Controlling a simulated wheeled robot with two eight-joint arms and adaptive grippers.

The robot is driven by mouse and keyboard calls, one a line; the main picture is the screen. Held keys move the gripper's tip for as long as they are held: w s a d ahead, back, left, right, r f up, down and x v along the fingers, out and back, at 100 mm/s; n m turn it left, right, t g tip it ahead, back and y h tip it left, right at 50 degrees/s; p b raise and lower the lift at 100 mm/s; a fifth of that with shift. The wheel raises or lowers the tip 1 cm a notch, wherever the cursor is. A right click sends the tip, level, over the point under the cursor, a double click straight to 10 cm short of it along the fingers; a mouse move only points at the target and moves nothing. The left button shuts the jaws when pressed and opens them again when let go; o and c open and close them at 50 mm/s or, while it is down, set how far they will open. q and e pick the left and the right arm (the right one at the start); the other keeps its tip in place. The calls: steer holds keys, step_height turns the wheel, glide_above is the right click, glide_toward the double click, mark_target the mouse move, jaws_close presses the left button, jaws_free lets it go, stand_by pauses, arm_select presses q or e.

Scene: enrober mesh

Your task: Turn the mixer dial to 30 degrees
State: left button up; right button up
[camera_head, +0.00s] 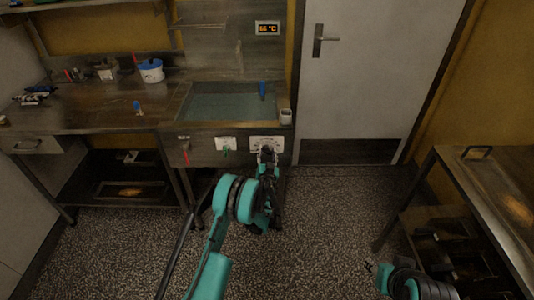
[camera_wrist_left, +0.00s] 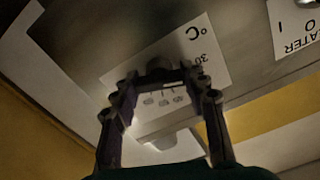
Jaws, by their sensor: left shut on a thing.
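The dial (camera_wrist_left: 160,66) is a dark round knob on a white plate (camera_wrist_left: 128,74) marked °C, with a 30 and other numbers, in the left wrist view. The plate (camera_head: 262,138) also shows on the front panel below the basin in the head view. My left gripper (camera_wrist_left: 160,82) is shut on the dial, one finger on each side of it. In the head view my left gripper (camera_head: 267,154) hides the dial. The dial's pointer cannot be made out. My right gripper (camera_head: 371,267) is low at the right, over the floor, away from the panel; its fingers are too small to read.
A basin (camera_head: 184,106) is set in the counter, with a display (camera_head: 267,28) reading 66 °C above it. A heater switch plate (camera_head: 226,143) sits left of the dial plate. A metal table (camera_head: 437,170) stands at right. Floor between is clear.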

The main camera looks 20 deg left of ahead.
arm_select(q)
steer(key=shift+n, duration=0.5)
steer(key=o, duration=1.2)
steer(key=v, duration=0.7)
steer(key=shift+s, duration=0.25)
steer(key=shift+d, duration=0.1)
